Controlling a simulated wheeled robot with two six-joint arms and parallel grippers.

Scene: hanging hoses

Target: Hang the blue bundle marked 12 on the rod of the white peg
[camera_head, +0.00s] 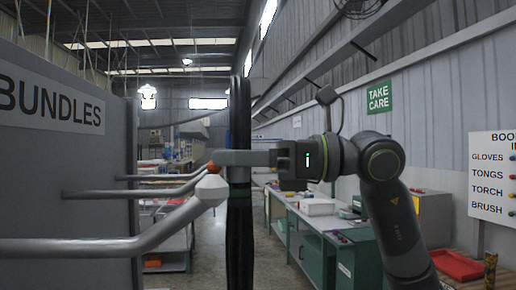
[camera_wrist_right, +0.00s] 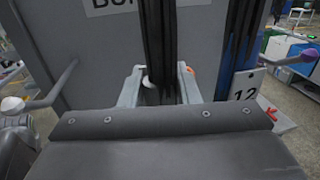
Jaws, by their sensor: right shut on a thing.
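My right gripper (camera_head: 240,172) is shut on a hose bundle (camera_head: 240,110) that looks black, with dark green low down, and hangs edge-on. In the right wrist view its dark strands (camera_wrist_right: 160,45) run between the fingers. A white tag marked 12 (camera_wrist_right: 243,88) shows to the right there, beside a blue strip (camera_wrist_right: 242,50); I cannot tell which it hangs from. The white-tipped peg (camera_head: 210,188) is the nearest rod, its tip just left of the held bundle. A whitish rod tip also shows at the wrist view's left (camera_wrist_right: 12,104). My left gripper is out of view.
Other rods, one with an orange tip (camera_head: 213,168), stick out beyond the white peg from the grey BUNDLES panel (camera_head: 60,160). Green-sided workbenches (camera_head: 310,235) stand at right behind my arm. An aisle runs away in the middle.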

